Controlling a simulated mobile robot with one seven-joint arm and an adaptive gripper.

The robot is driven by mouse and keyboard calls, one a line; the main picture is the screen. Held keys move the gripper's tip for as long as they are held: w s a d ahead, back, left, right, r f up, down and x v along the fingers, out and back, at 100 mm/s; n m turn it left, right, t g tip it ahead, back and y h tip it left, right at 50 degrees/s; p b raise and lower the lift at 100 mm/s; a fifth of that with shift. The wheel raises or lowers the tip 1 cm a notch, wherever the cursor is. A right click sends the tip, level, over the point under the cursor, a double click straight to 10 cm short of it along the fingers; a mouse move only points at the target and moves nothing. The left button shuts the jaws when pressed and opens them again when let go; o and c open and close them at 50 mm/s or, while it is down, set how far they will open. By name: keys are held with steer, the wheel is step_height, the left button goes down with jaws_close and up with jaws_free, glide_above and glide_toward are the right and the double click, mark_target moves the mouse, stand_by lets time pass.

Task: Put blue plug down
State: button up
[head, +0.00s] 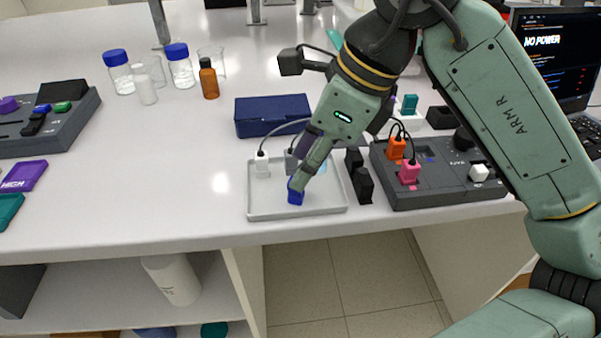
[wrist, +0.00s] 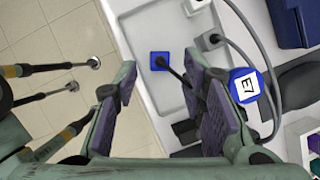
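The blue plug (head: 295,197) sits in the front part of the pale tray (head: 258,212). In the wrist view the blue plug (wrist: 159,61) shows its square blue top, with a dark cord running toward the right finger. My gripper (head: 299,180) is low over the tray, right at the plug and partly covering it. In the wrist view my gripper (wrist: 161,72) has its two purple-padded fingers spread wide. The plug shows in the gap between the fingertips, with clear space on both sides. I cannot tell how far the tips are above the tray floor.
A white plug (head: 262,163) stands in the tray's back left. Black plugs (head: 362,184) stand right of the tray, beside a grey panel (head: 440,190) with orange and pink plugs. A dark blue case (head: 272,115) lies behind. The bench's front edge is close to the tray.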

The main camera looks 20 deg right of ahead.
steer(key=v, duration=0.8)
steer(key=shift+r, duration=0.3)
